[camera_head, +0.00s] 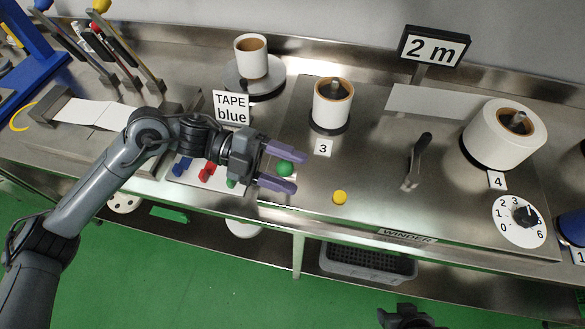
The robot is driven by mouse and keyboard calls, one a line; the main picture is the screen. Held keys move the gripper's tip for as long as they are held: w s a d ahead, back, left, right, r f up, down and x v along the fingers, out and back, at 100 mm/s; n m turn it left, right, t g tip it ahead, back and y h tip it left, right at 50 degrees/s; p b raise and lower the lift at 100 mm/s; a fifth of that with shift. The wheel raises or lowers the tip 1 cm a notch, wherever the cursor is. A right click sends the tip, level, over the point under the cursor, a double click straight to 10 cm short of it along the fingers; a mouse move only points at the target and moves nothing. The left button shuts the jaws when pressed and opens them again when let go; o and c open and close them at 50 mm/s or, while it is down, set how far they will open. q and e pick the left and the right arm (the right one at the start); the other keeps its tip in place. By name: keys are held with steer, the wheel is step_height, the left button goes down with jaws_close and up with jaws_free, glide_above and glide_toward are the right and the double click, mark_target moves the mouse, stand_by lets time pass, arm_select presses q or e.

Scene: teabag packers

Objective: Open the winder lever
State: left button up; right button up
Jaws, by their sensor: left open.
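The winder lever (417,155) has a black handle and a metal stem. It stands on the steel winder top, right of the middle, leaning toward the upper right. The winder is marked by a label (407,236) on its front edge. My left gripper (299,171) has purple fingers spread apart and is empty. It is left of the lever, clear of it, with a green knob or button (285,169) showing between its fingers. I cannot tell whether they touch. A dark part of my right gripper (406,318) shows at the bottom edge; its fingers cannot be made out.
A white roll (332,106) stands behind label 3, and a larger roll (497,139) behind label 4. A yellow button (340,197) lies between my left gripper and the lever. A numbered dial (519,221) is at the right. Bare steel surrounds the lever.

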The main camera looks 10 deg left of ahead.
arm_select(q)
steer(key=w+a+r, duration=0.1)
steer(key=a, duration=0.8)
steer(key=shift+a+r, duration=0.2)
steer(key=shift+a, duration=0.05)
